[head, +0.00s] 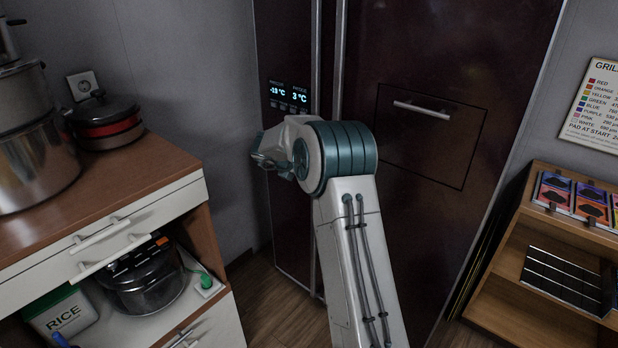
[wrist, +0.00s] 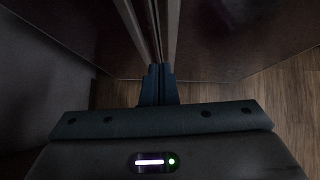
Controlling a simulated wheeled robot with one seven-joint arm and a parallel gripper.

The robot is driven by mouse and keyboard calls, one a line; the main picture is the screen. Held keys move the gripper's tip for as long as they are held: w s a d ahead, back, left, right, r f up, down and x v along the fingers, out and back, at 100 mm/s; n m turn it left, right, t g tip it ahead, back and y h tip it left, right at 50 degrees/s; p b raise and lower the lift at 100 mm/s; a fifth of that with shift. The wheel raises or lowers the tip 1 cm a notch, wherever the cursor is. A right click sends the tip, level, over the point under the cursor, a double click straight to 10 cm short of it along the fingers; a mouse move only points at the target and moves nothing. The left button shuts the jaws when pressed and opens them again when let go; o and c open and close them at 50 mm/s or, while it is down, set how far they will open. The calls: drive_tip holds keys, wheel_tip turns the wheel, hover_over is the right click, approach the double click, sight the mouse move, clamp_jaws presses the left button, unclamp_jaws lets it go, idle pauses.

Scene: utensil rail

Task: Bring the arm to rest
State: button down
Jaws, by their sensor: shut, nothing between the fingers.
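My arm stands raised in the middle of the head view, with its white link upright and its teal joint bent over to the left. My gripper (head: 262,160) is at the left end of the arm, in front of the dark fridge (head: 430,60). In the wrist view my gripper (wrist: 158,72) shows its two dark fingers together with nothing between them. It points toward the fridge's long door handles (wrist: 150,25). I cannot tell the exact distance to the fridge.
A wooden counter (head: 110,185) with pots stands at the left. Its lower shelf holds a rice container (head: 65,315) and a pot (head: 145,285). A wooden shelf unit (head: 520,260) stands at the right. Some wooden floor (head: 265,300) is clear between counter and fridge.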

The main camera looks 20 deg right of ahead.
drive_tip(key=shift+s+a+r, duration=0.1)
drive_tip(key=shift+a+r, duration=0.1)
drive_tip(key=shift+r, duration=0.05)
drive_tip(key=s+a+r+n+t+y, duration=0.35)
drive_tip(key=a+r+n, duration=0.35)
drive_tip(key=n, duration=0.4)
drive_tip(key=s+a+r+n+t+y, duration=0.2)
drive_tip(key=a+r+n+t+y, duration=0.15)
drive_tip(key=a+r+n, duration=0.45)
drive_tip(key=s+a+f+n+g+y, duration=0.1)
drive_tip(key=s+a+n+g+y, duration=0.1)
drive_tip(key=s+n, duration=0.85)
drive_tip(key=s+a+f+n+g+y, duration=0.1)
drive_tip(key=s+a+f+n+g, duration=0.1)
drive_tip(key=s+n, duration=0.8)
drive_tip(key=s+d+f+n+g+h, duration=0.1)
drive_tip(key=s+f+n, duration=0.1)
drive_tip(key=s, duration=0.4)
drive_tip(key=s+d+f+n+g, duration=0.2)
drive_tip(key=s+n, duration=0.1)
drive_tip(key=s, duration=0.2)
drive_tip(key=s+d+f+n+g+h, duration=0.1)
drive_tip(key=s+d+f+n+g, duration=0.1)
drive_tip(key=s, duration=0.4)
drive_tip(key=shift+s+d+h, duration=0.2)
drive_tip(key=shift+s+h, duration=0.1)
drive_tip(key=shift+s, duration=0.05)
drive_tip(key=shift+n, duration=0.25)
